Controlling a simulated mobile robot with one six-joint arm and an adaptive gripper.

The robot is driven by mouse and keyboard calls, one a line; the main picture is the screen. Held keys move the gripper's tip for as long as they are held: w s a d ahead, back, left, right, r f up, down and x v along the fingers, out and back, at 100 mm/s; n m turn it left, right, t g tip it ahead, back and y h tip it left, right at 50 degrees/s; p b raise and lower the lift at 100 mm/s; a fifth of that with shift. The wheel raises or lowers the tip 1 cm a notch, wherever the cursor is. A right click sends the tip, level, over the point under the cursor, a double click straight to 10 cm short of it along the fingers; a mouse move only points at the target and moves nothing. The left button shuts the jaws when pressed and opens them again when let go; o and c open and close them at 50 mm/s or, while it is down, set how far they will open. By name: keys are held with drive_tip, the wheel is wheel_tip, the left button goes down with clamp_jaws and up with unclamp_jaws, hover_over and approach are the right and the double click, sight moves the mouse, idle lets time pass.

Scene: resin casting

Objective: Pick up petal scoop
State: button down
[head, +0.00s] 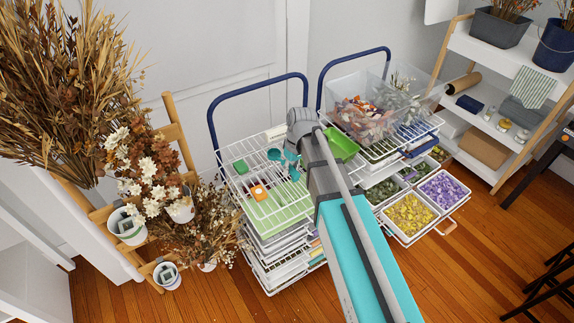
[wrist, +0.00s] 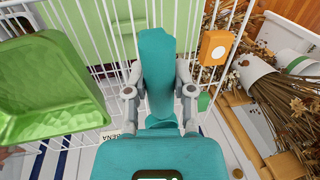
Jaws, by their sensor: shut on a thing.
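My gripper (wrist: 158,88) is in the middle of the wrist view, its two grey fingers on either side of an upright teal piece. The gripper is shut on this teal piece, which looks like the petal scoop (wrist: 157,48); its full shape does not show. In the head view my gripper (head: 284,157) is small and low over the left wire cart, beside my arm, and I cannot clearly separate the scoop from it there. A bright green open tray (wrist: 48,88) lies left of the gripper in the wrist view, apart from the fingers. It also shows in the head view (head: 343,144).
The left wire cart (head: 240,150) carries an orange block (head: 259,192) and a small green block (head: 241,166). The right cart holds a clear bin (head: 425,95) and trays of yellow (head: 408,215) and purple petals (head: 442,190). Dried flowers (head: 208,222) crowd the left cart's left side.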

sight(292, 173)
drive_tip(key=s+r+p, duration=0.2)
drive_tip(key=shift+d+r, duration=0.35)
drive_tip(key=shift+r, duration=0.05)
drive_tip(key=s+d+r+p, duration=0.2)
drive_tip(key=s+r+p, duration=0.1)
drive_tip(key=s, duration=0.5)
drive_tip(key=shift+d, duration=0.4)
drive_tip(key=shift+r, duration=0.1)
drive_tip(key=shift+r, duration=0.1)
wheel_tip(292, 173, up, 8)
drive_tip(key=p, duration=0.8)
drive_tip(key=shift+w+d, duration=0.1)
